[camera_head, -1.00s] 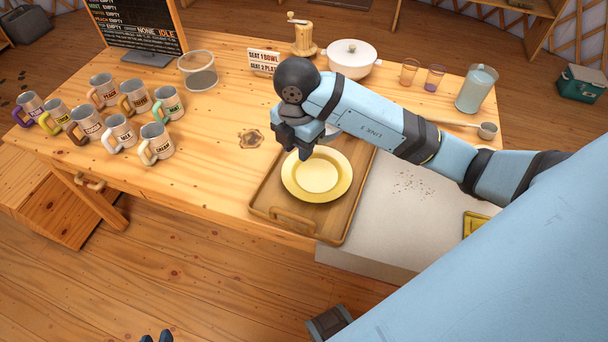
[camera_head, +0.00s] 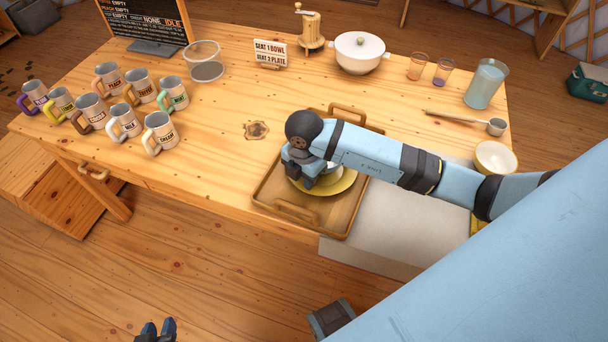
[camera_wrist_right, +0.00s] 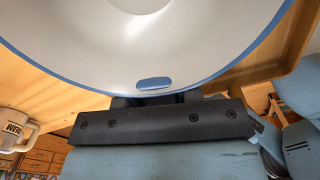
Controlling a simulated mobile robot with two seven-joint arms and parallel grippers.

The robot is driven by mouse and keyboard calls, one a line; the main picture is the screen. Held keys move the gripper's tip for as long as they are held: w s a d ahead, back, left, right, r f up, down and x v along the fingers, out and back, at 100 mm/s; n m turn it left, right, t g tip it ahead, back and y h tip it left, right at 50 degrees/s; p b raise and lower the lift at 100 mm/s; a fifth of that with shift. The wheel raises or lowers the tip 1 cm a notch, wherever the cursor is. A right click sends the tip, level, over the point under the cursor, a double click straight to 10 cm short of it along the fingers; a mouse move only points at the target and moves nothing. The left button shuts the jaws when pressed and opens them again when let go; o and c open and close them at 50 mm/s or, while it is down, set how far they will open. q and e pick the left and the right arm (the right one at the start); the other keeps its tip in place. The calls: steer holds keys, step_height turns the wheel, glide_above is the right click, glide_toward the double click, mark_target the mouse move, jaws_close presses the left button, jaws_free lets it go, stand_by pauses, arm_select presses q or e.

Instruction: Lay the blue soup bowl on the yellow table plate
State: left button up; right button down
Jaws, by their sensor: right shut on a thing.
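The yellow table plate (camera_head: 337,189) lies on a wooden tray (camera_head: 268,203) at the table's front edge. The blue soup bowl (camera_wrist_right: 140,50), with a blue rim and pale inside, fills the top of the right wrist view. My right gripper (camera_head: 314,182) is shut on its rim, over the plate. In the head view the gripper and arm hide most of the bowl and part of the plate. I cannot tell whether bowl and plate touch. My left gripper (camera_head: 158,331) shows at the bottom edge, empty, its two fingertips apart, well off the table.
Several labelled mugs (camera_head: 123,121) stand at the left. A yellow bowl (camera_head: 495,158) stands right.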

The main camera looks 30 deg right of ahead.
steer(key=c, duration=0.8)
jaws_free()
steer(key=shift+f, duration=0.1)
step_height(320, 180, up, 11)
steer(key=shift+f+p, duration=0.1)
steer(key=shift+p, duration=0.35)
steer(key=shift+r, duration=0.75)
steer(key=shift+s, duration=0.1)
